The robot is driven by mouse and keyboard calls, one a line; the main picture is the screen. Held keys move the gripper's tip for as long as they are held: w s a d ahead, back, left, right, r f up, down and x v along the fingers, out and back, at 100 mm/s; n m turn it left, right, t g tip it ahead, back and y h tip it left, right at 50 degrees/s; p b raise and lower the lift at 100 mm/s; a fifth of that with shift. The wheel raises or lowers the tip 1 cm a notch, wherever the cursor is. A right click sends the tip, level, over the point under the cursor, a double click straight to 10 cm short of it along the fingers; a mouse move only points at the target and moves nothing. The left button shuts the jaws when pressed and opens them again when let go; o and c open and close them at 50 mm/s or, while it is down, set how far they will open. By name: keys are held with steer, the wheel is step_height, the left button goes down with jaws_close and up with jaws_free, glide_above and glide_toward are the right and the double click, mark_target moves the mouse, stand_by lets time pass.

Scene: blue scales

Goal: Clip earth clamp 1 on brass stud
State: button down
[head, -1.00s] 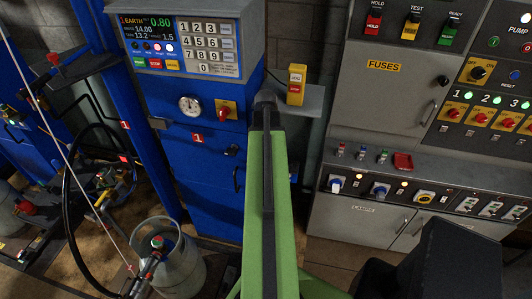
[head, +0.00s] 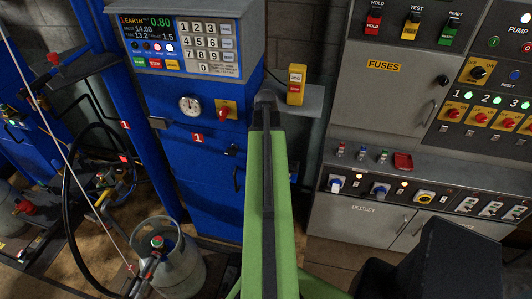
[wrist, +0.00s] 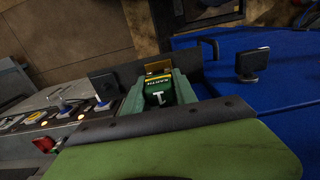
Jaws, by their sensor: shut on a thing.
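Earth clamp 1 (wrist: 158,98) is in the middle of the wrist view. It is dark green, with EARTH and a white 1 on its face, and a brass-coloured part shows at its far end. My gripper (wrist: 162,86) is shut on it, and teal-green parts show on both sides of it. In the head view my green arm reaches away from me, and its dark far end is in front of the blue cabinet's right edge. The gripper and clamp are hidden there. I cannot make out the brass stud in either view.
The blue cabinet (head: 205,165) with keypad and dial stands behind the arm. A small shelf (head: 308,101) with a yellow button box (head: 296,84) is just right of the arm's end. A grey fuse cabinet (head: 385,100) stands right. A grey gas cylinder (head: 178,270) is low left.

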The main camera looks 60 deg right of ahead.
steer(key=shift+f+b, duration=0.6)
steer(key=c, duration=0.9)
jaws_free()
steer(key=shift+r, duration=0.1)
step_height(320, 180, up, 17)
steer(key=p, duration=1.7)
steer(key=shift+r, duration=0.1)
